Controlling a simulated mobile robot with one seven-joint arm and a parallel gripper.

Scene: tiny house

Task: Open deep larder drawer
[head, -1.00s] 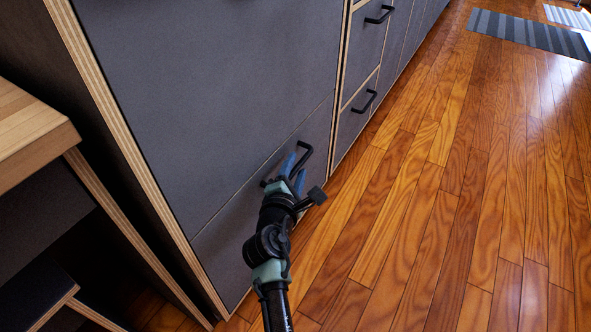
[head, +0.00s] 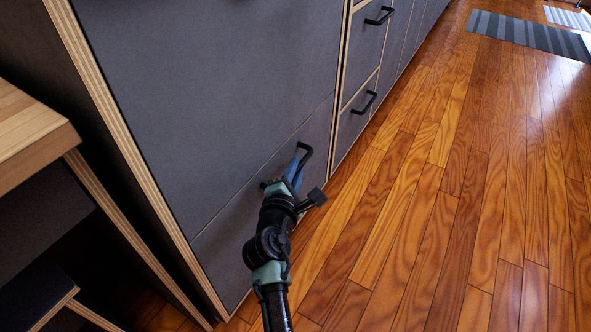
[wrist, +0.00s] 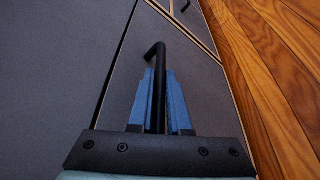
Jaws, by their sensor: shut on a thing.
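The deep larder drawer (head: 262,206) is the low dark grey front under a tall dark panel. A thin straight seam divides the two, and the drawer front looks flush. Its black bar handle (head: 307,158) shows in the head view and, between my fingers, in the wrist view (wrist: 158,60). My gripper (head: 293,172) has blue fingers and is shut on the handle; in the wrist view the fingers (wrist: 160,100) lie on both sides of the bar. The handle's far end sticks out beyond the fingertips. The part nearer my wrist is partly hidden by the gripper.
More grey drawers with black handles (head: 371,102) continue to the right along the cabinet. A wooden-topped step (head: 38,138) stands at the left. The wooden floor (head: 440,220) in front is clear, with a striped rug (head: 530,36) far back.

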